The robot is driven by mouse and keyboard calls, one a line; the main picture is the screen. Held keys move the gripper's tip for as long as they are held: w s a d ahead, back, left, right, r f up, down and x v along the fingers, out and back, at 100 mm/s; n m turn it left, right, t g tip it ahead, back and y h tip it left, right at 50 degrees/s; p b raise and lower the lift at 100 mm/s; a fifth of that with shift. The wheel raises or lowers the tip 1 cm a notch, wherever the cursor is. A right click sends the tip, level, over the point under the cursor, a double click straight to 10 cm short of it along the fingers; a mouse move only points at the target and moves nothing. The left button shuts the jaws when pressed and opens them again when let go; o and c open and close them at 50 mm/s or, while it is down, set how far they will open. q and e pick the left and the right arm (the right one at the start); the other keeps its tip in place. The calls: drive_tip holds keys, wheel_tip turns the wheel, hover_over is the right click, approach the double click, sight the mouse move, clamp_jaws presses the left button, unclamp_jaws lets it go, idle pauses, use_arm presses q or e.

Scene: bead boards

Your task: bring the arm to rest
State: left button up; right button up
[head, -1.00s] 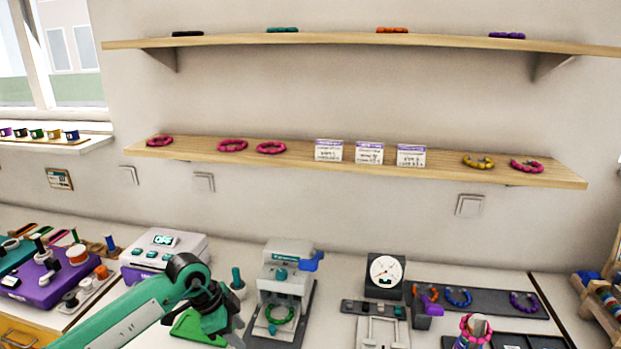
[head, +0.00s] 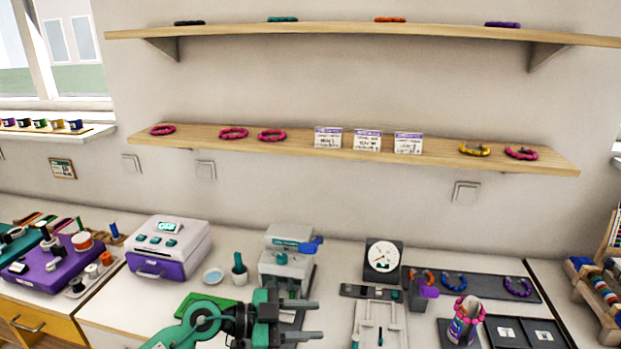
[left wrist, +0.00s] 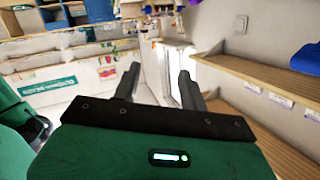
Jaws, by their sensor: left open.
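My left gripper (head: 306,320) is at the bottom middle of the head view, on its green arm that comes in from the left. Its two grey fingers point right and stand apart, with nothing between them. In the left wrist view the fingers (left wrist: 158,85) are also spread and empty, with shelves and the room beyond. The gripper is in front of the grey press-like device (head: 288,258) and hides its lower part. My right gripper does not show in any view.
A white and purple machine (head: 168,247) stands left of the arm. To the right are a dial gauge (head: 383,260), a dark tray with bracelets (head: 485,282) and a stand with a pink bracelet (head: 464,325). Wall shelves (head: 220,145) hold bracelets and cards. A green mat (head: 196,302) lies beside the arm.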

use_arm(q)
drive_tip(key=a+r+n+t+y, duration=0.2)
drive_tip(key=a+r+n+t, duration=0.5)
drive_tip(key=n+t, duration=0.6)
drive_tip(key=s+a+f+n+y, duration=0.4)
drive_tip(key=a+f+n+y, duration=0.3)
drive_tip(key=a+f+y, duration=0.65)
drive_tip(key=s+a+f+m+g, duration=0.1)
drive_tip(key=s+f+g, duration=0.55)
drive_tip(key=s, duration=0.45)
drive_tip(key=s+a+f+m+g, duration=0.1)
drive_tip(key=s+f+m+g, duration=0.1)
drive_tip(key=s+f+g, duration=0.75)
wheel_tip(320, 180, down, 29)
drive_tip(key=s+t, duration=0.3)
drive_tip(key=s+a+f+g, duration=0.1)
drive_tip(key=s+a+f, duration=0.2)
drive_tip(key=s+f, duration=1.5)
drive_tip(key=shift+s+f+g, duration=0.3)
drive_tip(key=shift+f, duration=0.05)
